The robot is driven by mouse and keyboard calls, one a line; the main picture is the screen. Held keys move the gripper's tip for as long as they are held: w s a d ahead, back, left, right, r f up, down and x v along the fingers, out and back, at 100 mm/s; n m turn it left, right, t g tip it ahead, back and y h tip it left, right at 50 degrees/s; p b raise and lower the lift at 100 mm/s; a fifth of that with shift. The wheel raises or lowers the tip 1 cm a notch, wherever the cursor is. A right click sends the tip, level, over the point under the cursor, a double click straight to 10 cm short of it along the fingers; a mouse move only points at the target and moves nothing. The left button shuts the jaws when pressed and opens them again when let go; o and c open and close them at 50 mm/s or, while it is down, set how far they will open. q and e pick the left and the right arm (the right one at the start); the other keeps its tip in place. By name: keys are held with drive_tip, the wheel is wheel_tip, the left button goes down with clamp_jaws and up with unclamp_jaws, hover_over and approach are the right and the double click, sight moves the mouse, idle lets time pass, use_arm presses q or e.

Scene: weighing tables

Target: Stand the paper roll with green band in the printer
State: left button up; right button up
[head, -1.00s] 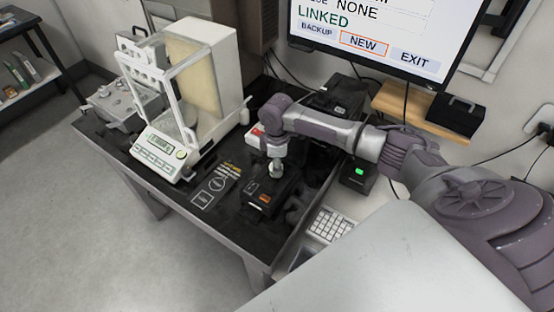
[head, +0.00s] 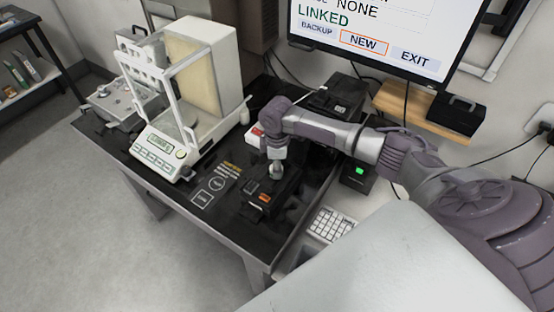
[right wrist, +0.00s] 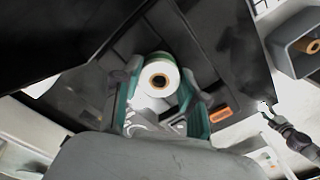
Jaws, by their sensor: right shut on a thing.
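The paper roll (right wrist: 155,78) is white with a brown core, and a green band shows along its edge in the right wrist view. My right gripper (right wrist: 157,104) is shut on it, with a teal-lined finger on either side. In the head view, my right gripper (head: 277,172) points down over the printer (head: 262,200), a black box with an orange button. The roll's core faces the wrist camera, so it looks upright. Its lower end is hidden, and I cannot tell whether it touches the printer. A grey claw-like part at the right of the wrist view may be my left gripper (right wrist: 270,112).
A balance with a glass shield (head: 160,145) stands left of the printer on the black table (head: 225,160). A keypad (head: 331,224) lies to the right. A small black device with a green light (head: 358,172) is behind it. A monitor (head: 370,35) hangs above.

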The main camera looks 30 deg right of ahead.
drive_tip(key=shift+f, duration=0.1)
drive_tip(key=o, duration=1.8)
wheel_tip(320, 180, up, 8)
drive_tip(key=p, duration=0.8)
drive_tip(key=shift+f, duration=0.2)
